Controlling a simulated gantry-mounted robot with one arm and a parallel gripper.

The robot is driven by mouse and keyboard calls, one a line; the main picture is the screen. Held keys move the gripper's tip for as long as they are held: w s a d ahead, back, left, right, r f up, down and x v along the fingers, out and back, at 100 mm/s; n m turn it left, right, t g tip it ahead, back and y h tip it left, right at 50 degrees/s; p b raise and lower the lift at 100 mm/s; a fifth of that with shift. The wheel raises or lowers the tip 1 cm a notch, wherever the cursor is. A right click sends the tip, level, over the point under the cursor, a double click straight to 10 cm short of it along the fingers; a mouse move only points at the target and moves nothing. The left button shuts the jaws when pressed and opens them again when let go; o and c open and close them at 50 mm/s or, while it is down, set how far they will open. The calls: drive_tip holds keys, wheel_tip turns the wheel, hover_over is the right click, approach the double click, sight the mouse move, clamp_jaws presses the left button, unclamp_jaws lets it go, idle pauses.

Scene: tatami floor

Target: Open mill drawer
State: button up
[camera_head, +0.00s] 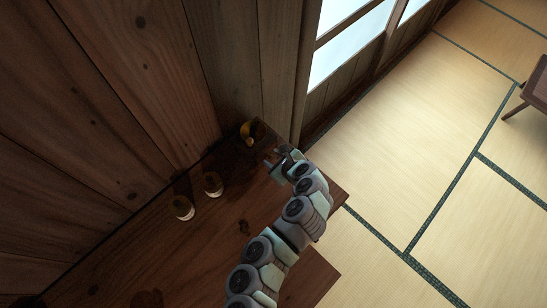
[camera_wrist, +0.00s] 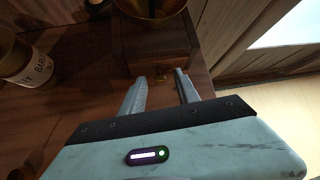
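The mill shows in the head view as a brass bowl (camera_head: 250,129) over a dark wooden body, at the far end of the wooden counter near the corner. In the wrist view its wooden body (camera_wrist: 150,42) stands ahead of my gripper, with the brass bowl (camera_wrist: 150,7) on top, cut off by the frame. A small brass knob (camera_wrist: 160,76) sits low on the mill's front and appears between my fingertips. My gripper (camera_wrist: 160,75) is open, its two fingers apart; whether either touches the knob I cannot tell. In the head view my gripper (camera_head: 277,160) is just right of the mill.
Two labelled jars, one nearer (camera_head: 183,208) and one farther (camera_head: 212,185), stand along the wall on the counter (camera_head: 200,240). A labelled jar also shows in the wrist view (camera_wrist: 35,68), left of the mill. The tatami floor (camera_head: 400,170) lies open beyond the counter's right edge.

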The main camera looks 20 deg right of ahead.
drive_tip(key=shift+c, duration=0.5)
clamp_jaws()
idle(0.8)
